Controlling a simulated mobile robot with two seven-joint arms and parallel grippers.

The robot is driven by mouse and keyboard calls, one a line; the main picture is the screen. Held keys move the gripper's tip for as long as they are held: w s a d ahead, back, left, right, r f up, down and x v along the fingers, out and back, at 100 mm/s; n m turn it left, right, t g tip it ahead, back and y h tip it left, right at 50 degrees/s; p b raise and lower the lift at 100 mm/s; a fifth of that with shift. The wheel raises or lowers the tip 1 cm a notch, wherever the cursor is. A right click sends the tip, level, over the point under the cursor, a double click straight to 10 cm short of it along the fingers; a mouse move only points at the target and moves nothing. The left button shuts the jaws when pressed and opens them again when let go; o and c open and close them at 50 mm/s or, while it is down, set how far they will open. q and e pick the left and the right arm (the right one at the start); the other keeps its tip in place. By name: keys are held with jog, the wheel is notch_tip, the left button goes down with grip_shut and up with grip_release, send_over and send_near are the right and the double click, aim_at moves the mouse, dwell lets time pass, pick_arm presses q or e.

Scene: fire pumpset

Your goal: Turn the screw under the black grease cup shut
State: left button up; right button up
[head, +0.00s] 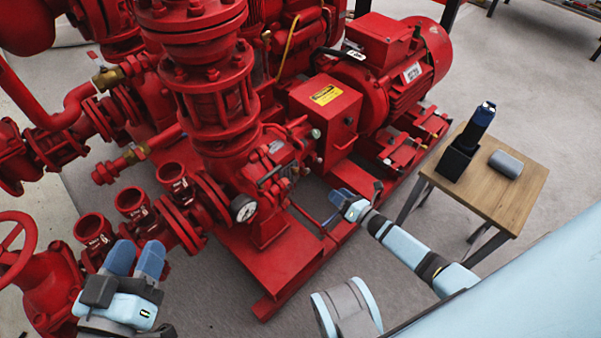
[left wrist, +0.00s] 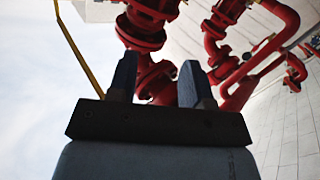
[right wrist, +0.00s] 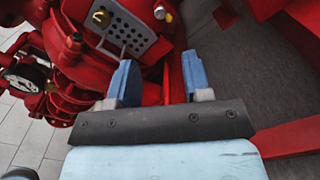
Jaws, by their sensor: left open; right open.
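I cannot make out a black grease cup or the screw under it for certain in any view. A small pale round fitting (head: 315,133) sticks out of the red pump's side in the head view. A similar pale fitting (right wrist: 160,12) shows at the top of the right wrist view, beside a perforated grey plate (right wrist: 125,30). My right gripper (head: 345,202) is open and empty, low beside the pump; its blue fingers (right wrist: 160,80) show apart, nothing between them. My left gripper (head: 136,258) is open and empty, in front of the red pipe openings; its fingers (left wrist: 157,82) are apart.
A wooden table (head: 515,195) at the right holds a black holder (head: 456,162) with a dark blue device and a grey rounded object (head: 506,163). A pressure gauge (head: 243,208) sits on the pump. A red handwheel (head: 18,235) stands at far left. Grey floor lies between pump and table.

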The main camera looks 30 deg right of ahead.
jog(key=b, duration=0.2)
send_near(309, 172)
jog(key=w, duration=0.3)
jog(key=b+x, duration=0.1)
jog(key=x, duration=0.1)
jog(key=a+b+x, duration=0.1)
jog(key=x, duration=0.2)
jog(key=shift+w, duration=0.15)
pick_arm(q)
jog(key=shift+w+a+f+m, duration=0.15)
jog(key=shift+w+f+m, duration=0.2)
jog(key=shift+f+m, duration=0.2)
jog(key=shift+w+a+f+m, duration=0.15)
jog(key=shift+w+f+m, duration=0.2)
jog(key=shift+f+m, duration=0.15)
pick_arm(e)
jog(key=shift+w+a+r, duration=0.15)
jog(key=shift+w+a, duration=0.1)
jog(key=shift+w, duration=0.3)
grip_shut()
